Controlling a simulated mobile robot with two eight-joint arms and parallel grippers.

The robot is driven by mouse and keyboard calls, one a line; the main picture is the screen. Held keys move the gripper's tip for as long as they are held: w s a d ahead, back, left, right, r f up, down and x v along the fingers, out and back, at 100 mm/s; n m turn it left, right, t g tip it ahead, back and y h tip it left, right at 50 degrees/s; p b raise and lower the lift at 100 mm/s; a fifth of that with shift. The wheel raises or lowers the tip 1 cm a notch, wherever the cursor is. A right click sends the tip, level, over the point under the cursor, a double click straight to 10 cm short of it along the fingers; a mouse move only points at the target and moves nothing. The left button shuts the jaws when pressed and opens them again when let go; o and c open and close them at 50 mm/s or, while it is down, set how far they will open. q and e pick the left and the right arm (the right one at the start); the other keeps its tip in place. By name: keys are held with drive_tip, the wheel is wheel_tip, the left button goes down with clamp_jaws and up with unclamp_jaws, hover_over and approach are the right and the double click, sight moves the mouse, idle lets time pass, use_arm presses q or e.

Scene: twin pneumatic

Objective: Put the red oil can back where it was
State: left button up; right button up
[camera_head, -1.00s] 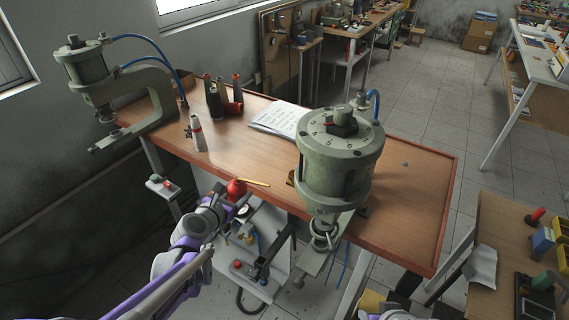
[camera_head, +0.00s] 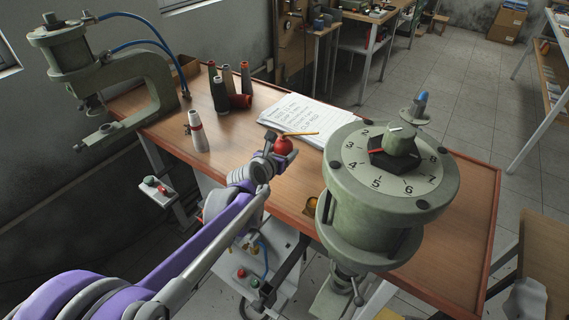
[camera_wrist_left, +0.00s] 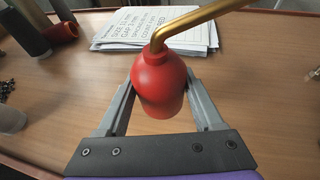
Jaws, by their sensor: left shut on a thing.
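The red oil can (camera_head: 283,146) has a round red body and a long brass spout that points right in the head view. My left gripper (camera_head: 272,150) is shut on the can near the front edge of the wooden bench (camera_head: 240,180). In the left wrist view the can (camera_wrist_left: 160,85) stands upright between the two grey fingers of the gripper (camera_wrist_left: 160,97), one on each side of its body. Bench surface shows behind it; whether its base touches the bench cannot be told. My right gripper is not in view.
A stack of written paper (camera_head: 300,112) lies behind the can. A large green press with a numbered dial (camera_head: 385,190) stands close on the right. Another green press (camera_head: 75,65) stands far left.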

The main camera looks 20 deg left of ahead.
use_arm(q)
drive_tip(key=shift+f, duration=2.35)
drive_tip(key=shift+f+b, duration=0.2)
drive_tip(key=shift+b, duration=0.1)
drive_tip(key=o, duration=1.3)
drive_tip(key=shift+c, duration=0.2)
drive_tip(key=shift+r, duration=0.1)
